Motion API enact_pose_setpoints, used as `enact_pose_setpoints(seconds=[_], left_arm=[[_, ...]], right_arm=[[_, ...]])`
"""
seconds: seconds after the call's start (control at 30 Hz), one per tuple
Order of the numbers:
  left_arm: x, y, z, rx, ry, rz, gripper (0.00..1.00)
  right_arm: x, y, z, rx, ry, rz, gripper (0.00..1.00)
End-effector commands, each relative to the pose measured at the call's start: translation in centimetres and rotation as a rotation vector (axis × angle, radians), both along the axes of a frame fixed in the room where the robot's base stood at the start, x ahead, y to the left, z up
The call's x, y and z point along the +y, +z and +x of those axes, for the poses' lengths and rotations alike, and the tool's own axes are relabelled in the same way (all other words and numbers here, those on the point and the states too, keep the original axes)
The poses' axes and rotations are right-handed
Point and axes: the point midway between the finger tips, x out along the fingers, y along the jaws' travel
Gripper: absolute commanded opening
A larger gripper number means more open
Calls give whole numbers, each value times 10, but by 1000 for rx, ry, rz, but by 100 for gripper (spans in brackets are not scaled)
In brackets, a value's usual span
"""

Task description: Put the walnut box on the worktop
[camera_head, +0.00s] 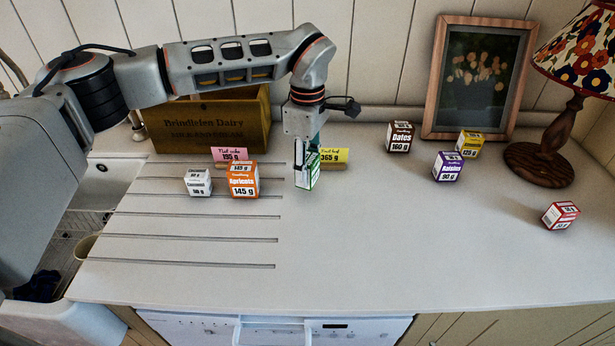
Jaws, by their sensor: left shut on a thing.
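My left gripper (306,150) points down over the middle of the worktop (400,240). It is shut on a small green-and-white box (312,177), held roughly upright in front of a yellow card. The fingers hide part of this box, and I cannot read its name, so I cannot tell whether it is the walnut box. Its lower end is at or just above the worktop; I cannot tell if it touches. No other box in view shows a readable walnut label. My right gripper is not in view.
An orange apricots box (243,180) and a white box (198,182) stand left. Dates (399,138), raisins (447,167), yellow (468,144) and red-and-white (560,215) boxes stand right. A wooden crate (210,130), picture frame (437,100) and lamp (540,163) stand behind. The front worktop is clear.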

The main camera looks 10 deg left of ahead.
Motion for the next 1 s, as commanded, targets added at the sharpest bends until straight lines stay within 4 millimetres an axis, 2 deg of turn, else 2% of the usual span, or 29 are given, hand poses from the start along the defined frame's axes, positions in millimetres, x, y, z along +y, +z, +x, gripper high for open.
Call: enact_pose_setpoints(seconds=[0.2, 0.6, 0.63, 0.7, 1.0], left_arm=[[0, -31, -1, 3, 1, -1, 15], [0, -36, 0, 2, 1, 0, 15], [0, -37, 0, 2, 1, 0, 41], [0, -37, 0, 2, 1, 0, 55], [0, -36, 0, 2, 1, 0, 55]], right_arm=[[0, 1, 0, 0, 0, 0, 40], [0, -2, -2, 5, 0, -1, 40], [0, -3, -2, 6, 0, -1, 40], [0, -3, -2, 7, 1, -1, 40], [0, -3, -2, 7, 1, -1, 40]])
